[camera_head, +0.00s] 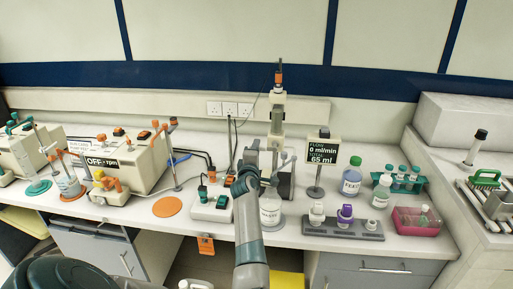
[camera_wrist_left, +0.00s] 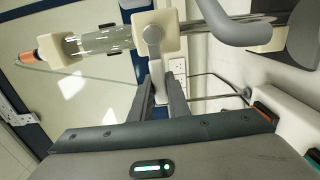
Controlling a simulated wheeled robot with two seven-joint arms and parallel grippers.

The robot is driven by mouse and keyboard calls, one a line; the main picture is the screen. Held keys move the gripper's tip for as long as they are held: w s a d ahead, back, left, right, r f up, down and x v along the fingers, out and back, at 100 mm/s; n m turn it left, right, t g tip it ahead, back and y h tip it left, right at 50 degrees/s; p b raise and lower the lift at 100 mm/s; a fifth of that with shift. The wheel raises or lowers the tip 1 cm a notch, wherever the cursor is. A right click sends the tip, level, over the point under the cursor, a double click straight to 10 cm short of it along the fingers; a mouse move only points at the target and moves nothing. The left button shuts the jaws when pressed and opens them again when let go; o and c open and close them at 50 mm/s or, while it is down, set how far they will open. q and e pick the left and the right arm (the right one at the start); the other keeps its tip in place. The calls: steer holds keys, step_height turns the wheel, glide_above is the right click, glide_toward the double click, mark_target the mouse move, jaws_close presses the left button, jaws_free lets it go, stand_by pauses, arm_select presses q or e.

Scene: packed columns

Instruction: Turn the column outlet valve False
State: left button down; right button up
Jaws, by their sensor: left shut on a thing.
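The glass column (camera_head: 277,112) stands upright with an orange top on a stand at the back of the bench. In the left wrist view the column (camera_wrist_left: 105,41) lies sideways between two cream blocks. My left gripper (camera_head: 265,166) reaches up to the column's lower end. In the wrist view its two fingers (camera_wrist_left: 163,84) are shut on the grey outlet valve handle (camera_wrist_left: 153,38), just beside the cream block. The grip itself is partly hidden by the fingers. A display (camera_head: 322,151) beside the column reads flow 0 ml/min, total 65 ml. My right gripper is not in view.
A white-labelled bottle (camera_head: 270,217) stands below the column, partly behind my left arm. A switch box (camera_head: 211,203) is left of it. Bottles (camera_head: 351,177) and a grey rack (camera_head: 343,229) of small containers stand to the right. A pump unit (camera_head: 135,165) is farther left.

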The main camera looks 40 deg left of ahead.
arm_select(q)
steer(key=shift+f, duration=0.15)
steer(key=c, duration=1.7)
jaws_free()
steer(key=p+v, duration=0.6)
steer(key=v, duration=0.6)
steer(key=shift+s+a+p, duration=0.1)
steer(key=shift+p, duration=0.25)
